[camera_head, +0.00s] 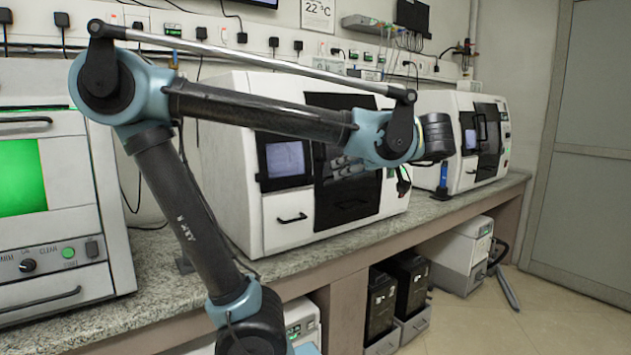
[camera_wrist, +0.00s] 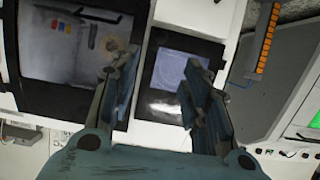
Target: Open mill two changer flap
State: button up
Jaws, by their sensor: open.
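A similar white machine (camera_head: 432,105) stands farther right. I cannot tell which is mill two, and no flap stands clearly open. My gripper (camera_head: 443,180) hangs at the arm's end, in front of the right machine's left side in the picture. In the wrist view my gripper (camera_wrist: 160,68) is open and empty, its fingers apart over a machine front with a screen (camera_wrist: 178,80) and a dark window (camera_wrist: 75,45).
A machine with a green screen (camera_head: 22,178) stands at the left. The speckled bench top (camera_head: 170,290) has a bare strip along its front. Black boxes (camera_head: 382,300) and a white unit (camera_head: 460,255) stand below. A strip with orange segments (camera_wrist: 266,40) shows in the wrist view.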

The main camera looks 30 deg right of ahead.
aim_at(312, 179)
jog(key=shift+x, duration=8.3)
jog(key=shift+a, duration=0.15)
